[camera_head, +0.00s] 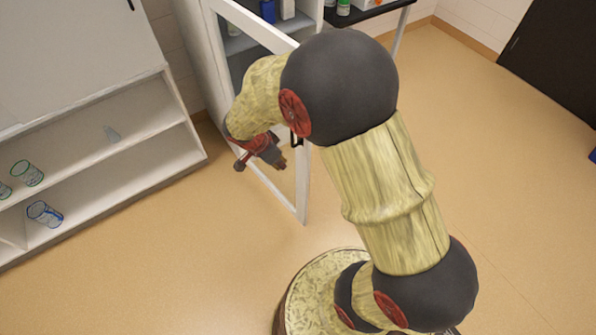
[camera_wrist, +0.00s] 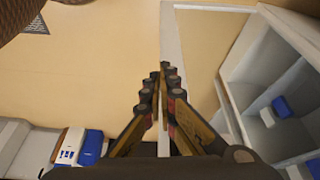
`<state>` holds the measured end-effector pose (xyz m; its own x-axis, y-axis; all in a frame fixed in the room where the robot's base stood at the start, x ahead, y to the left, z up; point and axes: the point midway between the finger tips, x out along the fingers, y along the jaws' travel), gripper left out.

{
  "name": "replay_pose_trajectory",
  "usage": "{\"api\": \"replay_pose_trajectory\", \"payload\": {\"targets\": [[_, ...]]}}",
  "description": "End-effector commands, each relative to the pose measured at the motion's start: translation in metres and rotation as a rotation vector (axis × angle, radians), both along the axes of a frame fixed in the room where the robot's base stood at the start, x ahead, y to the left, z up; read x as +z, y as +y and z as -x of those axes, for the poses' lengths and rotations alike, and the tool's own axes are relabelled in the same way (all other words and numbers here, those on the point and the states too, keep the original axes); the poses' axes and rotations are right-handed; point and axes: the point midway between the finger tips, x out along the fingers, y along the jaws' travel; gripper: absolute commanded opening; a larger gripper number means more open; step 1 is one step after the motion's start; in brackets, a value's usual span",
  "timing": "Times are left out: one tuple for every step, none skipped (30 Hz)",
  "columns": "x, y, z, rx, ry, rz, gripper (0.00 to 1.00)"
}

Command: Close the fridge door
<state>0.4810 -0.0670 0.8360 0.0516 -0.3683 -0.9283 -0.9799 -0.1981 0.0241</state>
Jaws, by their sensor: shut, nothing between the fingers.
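The fridge (camera_head: 200,60) is a white cabinet at the top of the head view. Its white-framed door (camera_head: 302,190), with a clear pane, stands open and swung out toward me. My gripper (camera_head: 279,160) is shut and empty, low beside the door's frame near its dark handle (camera_head: 297,139). In the wrist view the fingers (camera_wrist: 164,68) are together, over or right beside the white door frame (camera_wrist: 171,35). I cannot tell whether they touch it. The fridge inside (camera_wrist: 265,85) shows on the right there. My arm hides part of the door in the head view.
An open white shelf unit (camera_head: 150,120) with several glass beakers (camera_head: 45,213) stands at the left. A black panel (camera_head: 555,60) is at the far right. The tan floor (camera_head: 520,220) is clear on the right.

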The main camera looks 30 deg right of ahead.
Motion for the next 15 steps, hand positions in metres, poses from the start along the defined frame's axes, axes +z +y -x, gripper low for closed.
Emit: {"api": "replay_pose_trajectory", "payload": {"targets": [[0.000,0.000,0.000,-0.027,-0.011,-0.003,0.00],[0.000,0.000,0.000,-0.040,-0.017,-0.003,0.00],[-0.001,0.000,0.000,-0.052,-0.020,-0.004,0.00],[-0.003,-0.001,0.000,-0.057,-0.022,-0.004,0.00],[-0.005,-0.001,0.000,-0.061,-0.023,-0.004,0.00],[-0.008,-0.003,0.000,-0.062,-0.023,-0.004,0.00],[-0.011,-0.004,0.000,-0.063,-0.023,-0.004,0.00],[-0.015,-0.006,0.000,-0.063,-0.022,-0.004,0.00],[-0.021,-0.008,0.000,-0.063,-0.022,-0.004,0.00],[-0.026,-0.010,0.000,-0.062,-0.022,-0.005,0.00],[-0.031,-0.011,-0.001,-0.061,-0.021,-0.004,0.00],[-0.038,-0.014,-0.001,-0.061,-0.020,-0.004,0.00],[-0.044,-0.016,-0.001,-0.061,-0.021,-0.005,0.00],[-0.050,-0.019,-0.001,-0.061,-0.020,-0.005,0.00],[-0.058,-0.022,-0.002,-0.061,-0.020,-0.004,0.00]]}}
